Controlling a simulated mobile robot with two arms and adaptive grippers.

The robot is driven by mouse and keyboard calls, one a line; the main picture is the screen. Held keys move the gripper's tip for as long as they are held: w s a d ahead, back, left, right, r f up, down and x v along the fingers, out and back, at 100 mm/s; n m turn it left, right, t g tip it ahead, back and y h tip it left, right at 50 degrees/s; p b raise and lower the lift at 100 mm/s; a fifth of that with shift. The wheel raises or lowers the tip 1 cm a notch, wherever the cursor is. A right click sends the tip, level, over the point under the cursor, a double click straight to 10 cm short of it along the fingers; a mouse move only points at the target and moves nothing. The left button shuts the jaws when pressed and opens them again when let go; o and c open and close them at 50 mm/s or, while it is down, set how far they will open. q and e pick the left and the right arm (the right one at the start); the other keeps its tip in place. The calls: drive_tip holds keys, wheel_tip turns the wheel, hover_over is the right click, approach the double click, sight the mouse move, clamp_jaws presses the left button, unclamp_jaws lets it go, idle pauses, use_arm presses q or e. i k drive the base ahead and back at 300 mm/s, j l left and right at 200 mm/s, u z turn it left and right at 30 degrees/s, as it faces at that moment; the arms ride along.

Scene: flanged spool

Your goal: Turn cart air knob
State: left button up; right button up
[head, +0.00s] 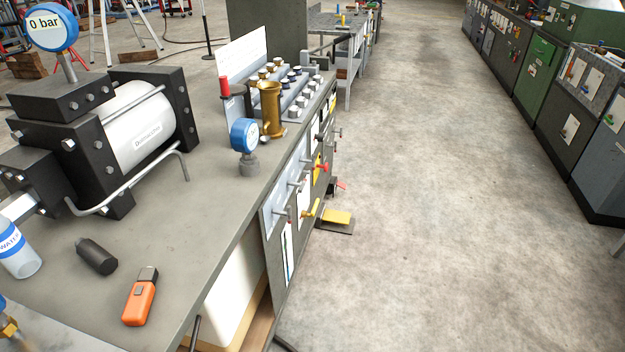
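The cart's front panel (273,212) faces right, toward the aisle. It carries several small handles and knobs, among them a red knob (322,167), a yellow handle (310,211) and grey metal handles (294,184). Labels on the panel are too small to read, so I cannot tell which one is the air knob. A blue-rimmed gauge (244,135) stands on the cart top near the panel edge. Another blue gauge (52,27) at the upper left reads 0 bar, above a white cylinder between black flanges (138,122). Neither of my grippers is in view.
An orange device (140,300), a black cylinder (96,257) and a water bottle (17,250) lie or stand on the cart top. A brass cylinder (271,108) stands farther back. A yellow pedal (337,217) is on the floor. The concrete aisle is clear; cabinets (570,120) line the right.

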sight(320, 137)
drive_tip(key=u, duration=0.75)
drive_tip(key=i+l+u, duration=0.2)
drive_tip(key=l+u, duration=0.7)
drive_tip(key=l, duration=0.25)
drive_tip(key=l+u, duration=0.5)
drive_tip(key=l, duration=0.15)
